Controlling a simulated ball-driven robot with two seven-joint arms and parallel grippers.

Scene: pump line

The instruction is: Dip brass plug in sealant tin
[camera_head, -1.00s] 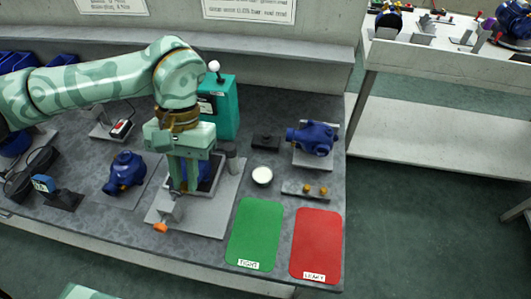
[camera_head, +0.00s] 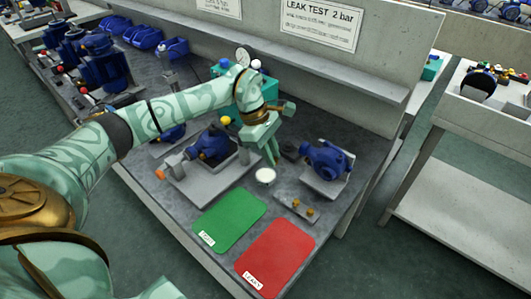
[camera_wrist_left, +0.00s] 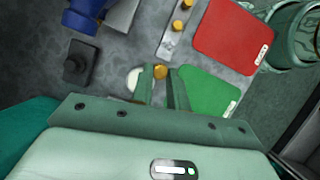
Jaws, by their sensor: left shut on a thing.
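My left gripper (camera_head: 272,158) points down just above the white-topped sealant tin (camera_head: 265,177). In the left wrist view its fingers (camera_wrist_left: 160,82) are shut on a brass plug (camera_wrist_left: 160,72), which shows at the fingertips. The tin (camera_wrist_left: 133,80) is partly hidden behind a finger there. I cannot tell whether the plug touches the sealant. Two more brass plugs (camera_head: 303,207) sit on a small grey rack (camera_head: 285,203); they also show in the left wrist view (camera_wrist_left: 179,15). My right gripper is not in view.
A blue pump (camera_head: 325,158) stands on a plate right of the tin, with a small dark block (camera_head: 289,150) nearby. Another blue pump (camera_head: 211,145) sits in a grey fixture (camera_head: 200,180) to the left. Green (camera_head: 230,218) and red (camera_head: 275,255) mats lie in front, clear.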

